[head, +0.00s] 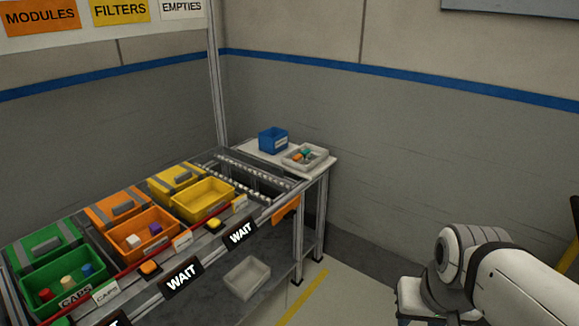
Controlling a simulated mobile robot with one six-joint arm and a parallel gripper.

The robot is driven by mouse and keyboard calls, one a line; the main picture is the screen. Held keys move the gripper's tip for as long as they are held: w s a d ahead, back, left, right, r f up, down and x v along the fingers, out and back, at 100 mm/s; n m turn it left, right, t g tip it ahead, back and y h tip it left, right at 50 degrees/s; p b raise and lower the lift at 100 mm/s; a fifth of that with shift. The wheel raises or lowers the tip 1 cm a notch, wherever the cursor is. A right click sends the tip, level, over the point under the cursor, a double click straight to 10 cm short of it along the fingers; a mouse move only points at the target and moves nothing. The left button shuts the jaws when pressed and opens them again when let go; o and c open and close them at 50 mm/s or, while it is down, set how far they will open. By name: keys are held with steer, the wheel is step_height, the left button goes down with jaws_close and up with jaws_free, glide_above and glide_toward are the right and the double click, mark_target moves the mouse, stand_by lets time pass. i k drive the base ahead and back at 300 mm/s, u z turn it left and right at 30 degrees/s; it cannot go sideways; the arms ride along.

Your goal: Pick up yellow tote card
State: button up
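A yellow tote (203,204) sits at the right end of the row of totes on the sloped rack, with a yellow lidded tote (176,178) behind it. A small white card (239,202) stands on the rack's front rail by the yellow tote's right front corner; its print is too small to read. Similar white cards stand by the orange tote (182,240) and the green tote (105,293). White links of my arm show at the lower right, well away from the rack. My gripper is not visible.
Yellow (214,223) and orange (149,267) buttons sit along the rack's front, above black WAIT signs (240,234). An empty grey bin (247,277) is on the lower shelf. A white side table (318,164) holds a blue bin (273,140) and a grey tray (294,163) with small parts.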

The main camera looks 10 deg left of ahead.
mark_target(240, 203)
steer(key=u, duration=0.45)
steer(key=i, duration=1.65)
steer(key=u, duration=0.95)
steer(key=k, duration=0.65)
steer(key=u, duration=0.2)
steer(key=i, duration=0.7)
steer(key=z, duration=0.1)
